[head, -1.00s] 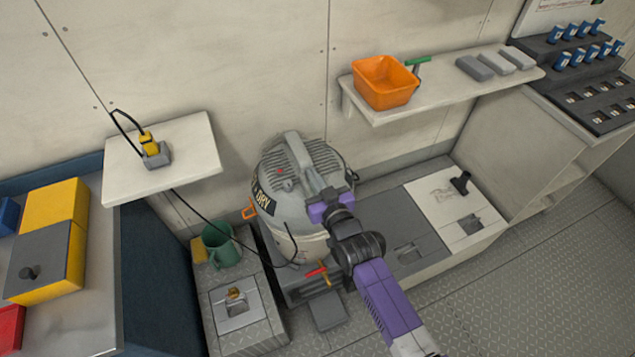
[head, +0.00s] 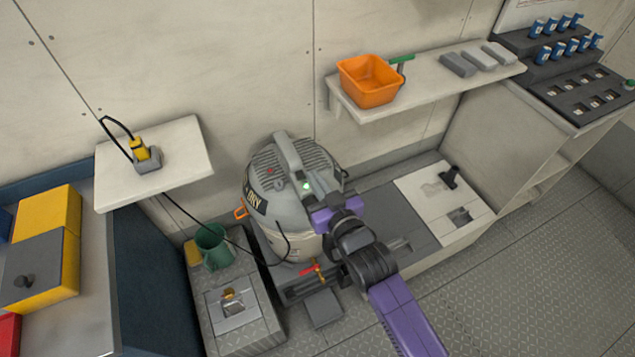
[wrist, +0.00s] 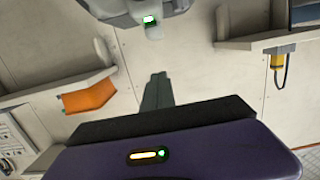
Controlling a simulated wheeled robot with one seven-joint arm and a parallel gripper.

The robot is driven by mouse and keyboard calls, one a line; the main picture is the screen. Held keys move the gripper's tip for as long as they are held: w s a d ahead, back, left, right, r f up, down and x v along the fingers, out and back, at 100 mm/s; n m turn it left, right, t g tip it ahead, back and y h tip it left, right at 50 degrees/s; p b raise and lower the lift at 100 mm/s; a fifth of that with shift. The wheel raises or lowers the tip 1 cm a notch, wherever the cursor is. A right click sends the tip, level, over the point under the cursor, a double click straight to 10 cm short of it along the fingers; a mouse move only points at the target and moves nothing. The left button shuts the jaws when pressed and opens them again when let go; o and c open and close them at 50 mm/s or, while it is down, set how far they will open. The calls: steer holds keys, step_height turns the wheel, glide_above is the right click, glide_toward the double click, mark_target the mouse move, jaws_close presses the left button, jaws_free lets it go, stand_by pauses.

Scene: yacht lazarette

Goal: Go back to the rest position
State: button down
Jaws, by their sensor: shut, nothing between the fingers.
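The grey wet/dry vacuum (head: 262,190) stands upright on a low grey platform. A small green light (head: 306,186) glows near its handle. My purple gripper (head: 325,207) is at the vacuum's right front side in the head view; its fingers are hard to make out there. In the wrist view my gripper (wrist: 158,82) shows dark fingers shut together with nothing between them. Part of the vacuum (wrist: 135,10), with the green light, shows beyond the fingertips at the top, and a gap of wall shows between them.
A wall shelf holds an orange bin (head: 370,82) and grey blocks. A small shelf (head: 185,160) carries a yellow plug whose black cable runs down towards the vacuum. A green mug (head: 214,246) and red-handled valve (head: 312,268) are low down. Open floor (head: 520,270) lies right.

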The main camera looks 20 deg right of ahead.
steer(key=shift+s+r, duration=0.25)
steer(key=shift+s, duration=0.35)
